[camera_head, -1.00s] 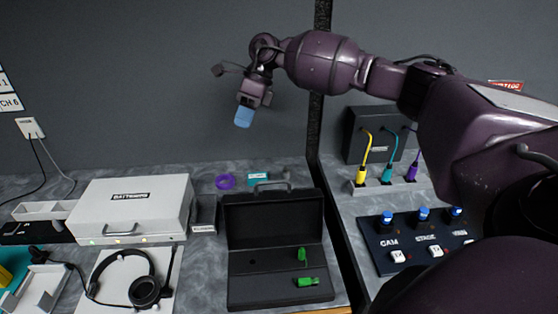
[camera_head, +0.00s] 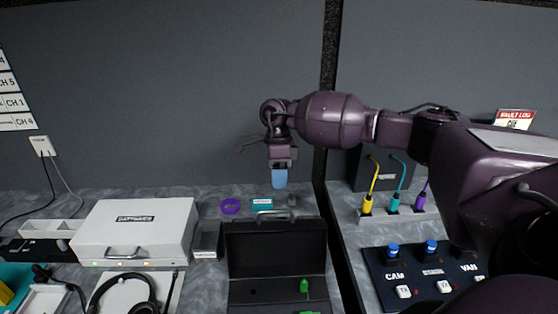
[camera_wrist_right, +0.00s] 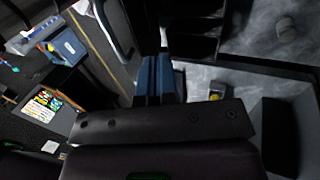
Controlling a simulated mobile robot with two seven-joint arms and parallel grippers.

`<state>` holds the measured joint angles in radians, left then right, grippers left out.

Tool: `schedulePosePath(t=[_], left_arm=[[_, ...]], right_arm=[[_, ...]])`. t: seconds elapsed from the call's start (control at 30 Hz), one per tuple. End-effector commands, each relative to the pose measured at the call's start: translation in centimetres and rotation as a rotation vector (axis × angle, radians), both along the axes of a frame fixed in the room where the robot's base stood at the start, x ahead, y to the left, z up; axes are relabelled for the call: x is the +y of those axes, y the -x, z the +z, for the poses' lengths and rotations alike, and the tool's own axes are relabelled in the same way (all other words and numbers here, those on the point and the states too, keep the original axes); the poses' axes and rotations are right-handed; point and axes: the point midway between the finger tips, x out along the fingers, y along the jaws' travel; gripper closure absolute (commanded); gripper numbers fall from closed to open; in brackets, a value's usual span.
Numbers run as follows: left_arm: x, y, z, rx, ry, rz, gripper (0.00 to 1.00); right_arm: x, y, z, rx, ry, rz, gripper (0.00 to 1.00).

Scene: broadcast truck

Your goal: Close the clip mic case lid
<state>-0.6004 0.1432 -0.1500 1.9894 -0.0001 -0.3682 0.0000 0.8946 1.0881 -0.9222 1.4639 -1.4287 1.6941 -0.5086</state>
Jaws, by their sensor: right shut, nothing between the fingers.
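The clip mic case (camera_head: 277,290) is black and stands open on the grey counter. Its lid (camera_head: 277,248) is raised and leans back, with a handle at the top edge. Green clip mics (camera_head: 304,286) lie in the base, whose front is cut off by the picture's lower edge. My right gripper (camera_head: 279,179) has blue fingertips, pointing down, shut and empty. It appears above and behind the lid's top edge, apart from it. The blue fingertips also show in the right wrist view (camera_wrist_right: 157,75), where I cannot clearly make out the case. My left gripper is not in view.
A white case (camera_head: 135,230) and a small dark box (camera_head: 206,240) stand left of the clip mic case. A purple ring (camera_head: 230,206) and a teal box (camera_head: 265,205) lie behind it. A button panel (camera_head: 425,270) and coloured plugs (camera_head: 393,204) are on the right.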

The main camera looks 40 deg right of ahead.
Motion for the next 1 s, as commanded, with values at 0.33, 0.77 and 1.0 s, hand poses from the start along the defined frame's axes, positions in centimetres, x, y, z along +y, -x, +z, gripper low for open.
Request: schedulePosePath(t=[0.33, 0.77, 1.0], left_arm=[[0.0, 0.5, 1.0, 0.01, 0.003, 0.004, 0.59], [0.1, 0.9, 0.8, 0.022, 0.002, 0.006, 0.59], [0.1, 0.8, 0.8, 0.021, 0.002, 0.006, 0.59]], right_arm=[[1.8, 3.1, -1.8, 0.0, 0.0, 0.001, 1.0], [2.6, 4.2, -1.9, -0.001, 0.0, -0.001, 1.0], [2.6, 4.1, -1.9, -0.004, 0.002, -0.001, 1.0]])
